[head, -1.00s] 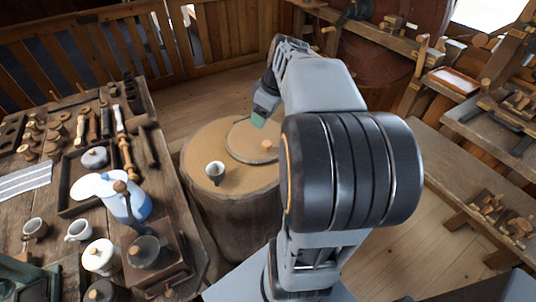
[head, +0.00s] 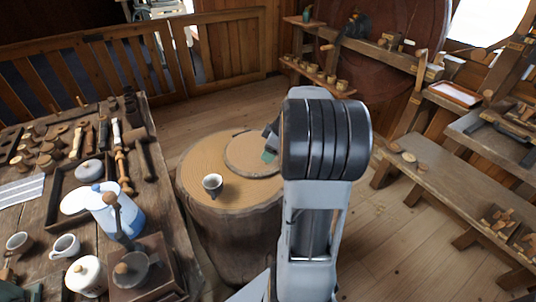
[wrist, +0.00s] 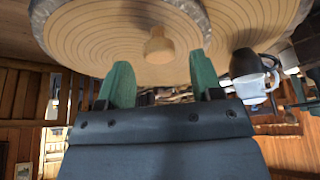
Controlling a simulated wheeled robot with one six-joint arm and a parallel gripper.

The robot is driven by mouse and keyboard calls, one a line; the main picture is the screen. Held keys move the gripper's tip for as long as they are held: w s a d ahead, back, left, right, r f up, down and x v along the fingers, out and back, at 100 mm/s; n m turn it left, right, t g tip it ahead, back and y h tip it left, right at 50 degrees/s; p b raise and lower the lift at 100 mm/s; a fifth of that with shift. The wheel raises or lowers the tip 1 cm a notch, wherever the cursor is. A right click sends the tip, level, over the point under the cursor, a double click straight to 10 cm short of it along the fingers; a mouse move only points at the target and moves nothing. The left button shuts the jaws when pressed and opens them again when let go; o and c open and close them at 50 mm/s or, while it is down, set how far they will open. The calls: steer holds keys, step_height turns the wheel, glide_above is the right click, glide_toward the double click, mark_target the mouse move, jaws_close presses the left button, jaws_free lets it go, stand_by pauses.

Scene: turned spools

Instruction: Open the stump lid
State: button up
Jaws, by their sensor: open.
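The stump (head: 205,165) stands on the floor with a round wooden lid (head: 246,150) on its top. In the wrist view the lid (wrist: 95,35) has a bark-like rim and a small turned wooden knob (wrist: 159,46). My gripper (head: 268,156) is over the right part of the lid in the head view, where my arm hides the knob. In the wrist view my gripper (wrist: 160,78) is open, its two green fingertips apart with nothing between them. The knob lies just beyond the tips, roughly centred between them. The lid lies flat on the stump.
The workbench (head: 165,212) at the left holds a blue and white jug (head: 128,212), mugs and tools. A low bench (head: 440,175) stands at the right, with bare floor between.

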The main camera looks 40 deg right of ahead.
steer(key=shift+x, duration=1.2)
steer(key=shift+c, duration=0.4)
